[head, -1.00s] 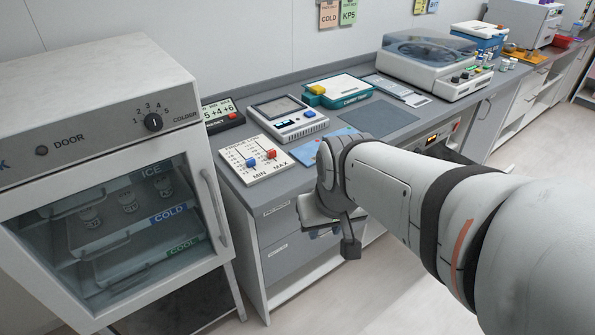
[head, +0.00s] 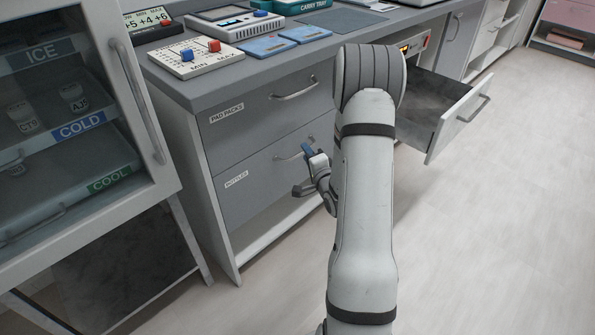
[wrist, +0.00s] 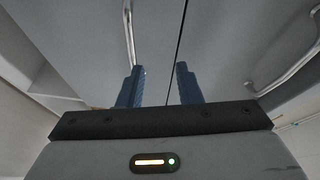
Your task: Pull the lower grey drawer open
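The lower grey drawer (head: 258,180), labelled BOTTLES, is shut in the left cabinet in the head view. Its bar handle (head: 292,152) is partly hidden by my gripper. My gripper (head: 306,171) is in front of this drawer, close to the handle. In the wrist view my gripper (wrist: 160,70) shows two blue fingers standing apart with no object seen between them. A bar handle (wrist: 130,35) lies beyond the left finger there; I cannot tell if they touch.
The upper grey drawer (head: 250,110), labelled PAD PACKS, is shut. A drawer on the right (head: 437,140) stands open beside my arm. A glass-door fridge (head: 150,100) stands at left. A slider panel (head: 192,60) lies on the counter. Floor at right is clear.

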